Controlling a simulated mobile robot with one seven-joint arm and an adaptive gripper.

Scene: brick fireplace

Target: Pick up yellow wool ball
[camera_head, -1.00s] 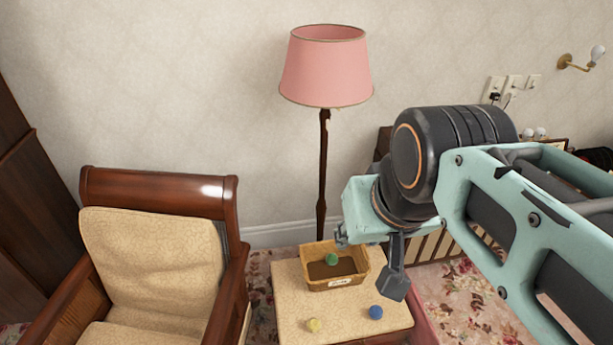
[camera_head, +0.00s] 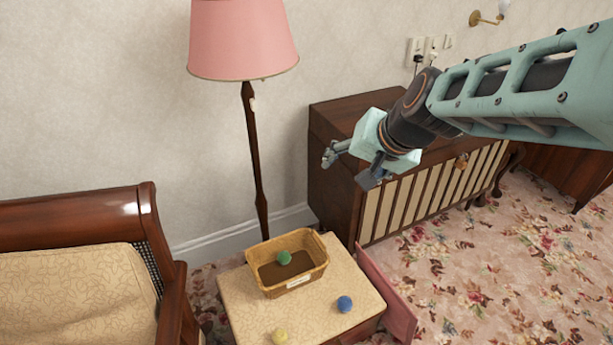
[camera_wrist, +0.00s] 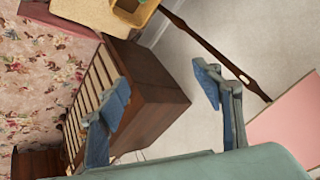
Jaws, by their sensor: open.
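The yellow wool ball (camera_head: 279,336) lies on the front part of a small cream-topped table (camera_head: 240,305), near the bottom of the head view. A blue ball (camera_head: 344,304) lies to its right on the same top. A green ball (camera_head: 284,258) is in the wicker basket (camera_head: 305,282) at the back of the table. My gripper (camera_head: 345,168) is up in front of the wooden cabinet, above and to the right of the table, away from the balls. In the wrist view my gripper (camera_wrist: 165,105) has its blue-grey fingers wide apart with nothing between them. The yellow ball is not visible there.
A pink-shaded floor lamp (camera_head: 252,150) stands behind the table. A wooden armchair (camera_head: 75,285) is at the left. The slatted cabinet (camera_head: 335,185) stands at the back right. A reddish panel (camera_head: 385,290) sticks out from the table's right side. Flowered carpet lies open at the right.

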